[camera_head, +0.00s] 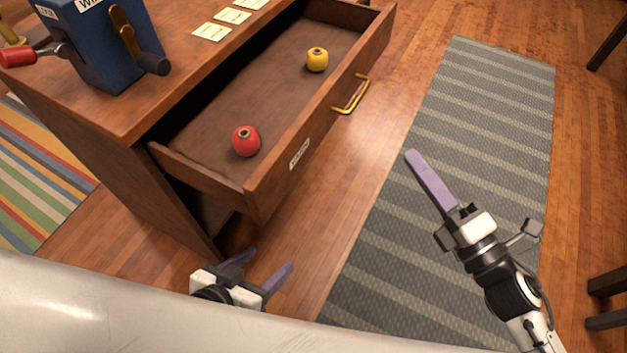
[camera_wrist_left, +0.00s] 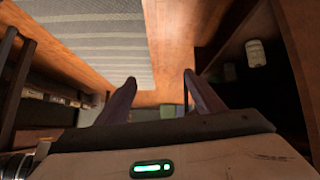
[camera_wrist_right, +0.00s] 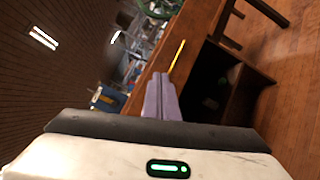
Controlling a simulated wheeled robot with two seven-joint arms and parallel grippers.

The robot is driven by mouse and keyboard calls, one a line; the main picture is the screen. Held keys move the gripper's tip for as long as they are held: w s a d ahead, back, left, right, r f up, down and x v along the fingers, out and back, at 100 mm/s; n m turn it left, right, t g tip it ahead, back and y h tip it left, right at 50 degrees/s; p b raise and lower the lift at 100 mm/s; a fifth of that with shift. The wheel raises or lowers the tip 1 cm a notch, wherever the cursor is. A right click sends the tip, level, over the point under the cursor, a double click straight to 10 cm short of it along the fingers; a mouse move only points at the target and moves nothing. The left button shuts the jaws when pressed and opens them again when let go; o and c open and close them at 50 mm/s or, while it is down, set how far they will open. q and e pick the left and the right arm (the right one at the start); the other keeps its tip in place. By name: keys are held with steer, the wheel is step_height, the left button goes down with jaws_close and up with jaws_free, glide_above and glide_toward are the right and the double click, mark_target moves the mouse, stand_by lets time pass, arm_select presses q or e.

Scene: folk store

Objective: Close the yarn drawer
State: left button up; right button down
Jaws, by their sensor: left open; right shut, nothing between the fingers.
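The yarn drawer (camera_head: 292,160) is pulled out of the wooden cabinet (camera_head: 98,131). It holds a red yarn ball (camera_head: 246,141) and a yellow yarn ball (camera_head: 317,59). A brass handle (camera_head: 352,95) and a small label are on its front; the handle also shows as a yellow bar in the right wrist view (camera_wrist_right: 177,60). My left gripper (camera_head: 264,268) is open and empty, low beside the drawer's near end. It also shows in the left wrist view (camera_wrist_left: 160,92). My right gripper (camera_head: 411,157) is shut and empty, in front of the drawer and apart from the handle.
A blue box with cranks (camera_head: 100,50) and several paper cards (camera_head: 212,32) are on the cabinet top. A grey striped rug (camera_head: 470,130) lies in front of the drawer, with bare wood floor between. A colourful striped rug (camera_head: 35,180) is at left. Dark furniture legs stand at right.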

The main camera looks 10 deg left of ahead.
steer(key=s+a+f+n+g+y+b, duration=0.1)
steer(key=a+n+g+y+b, duration=0.2)
steer(key=n, duration=0.6)
steer(key=n+g+y, duration=0.2)
steer(key=n+g, duration=0.4)
steer(key=n, duration=0.6)
glide_toward(300, 156)
steer(key=x, duration=0.5)
arm_select(q)
steer(key=shift+s+d+f, duration=0.1)
steer(key=shift+f, duration=0.8)
steer(key=shift+s+d+f, duration=0.1)
steer(key=shift+f, duration=0.75)
arm_select(e)
steer(key=shift+w+a, duration=0.25)
steer(key=shift+a, duration=0.45)
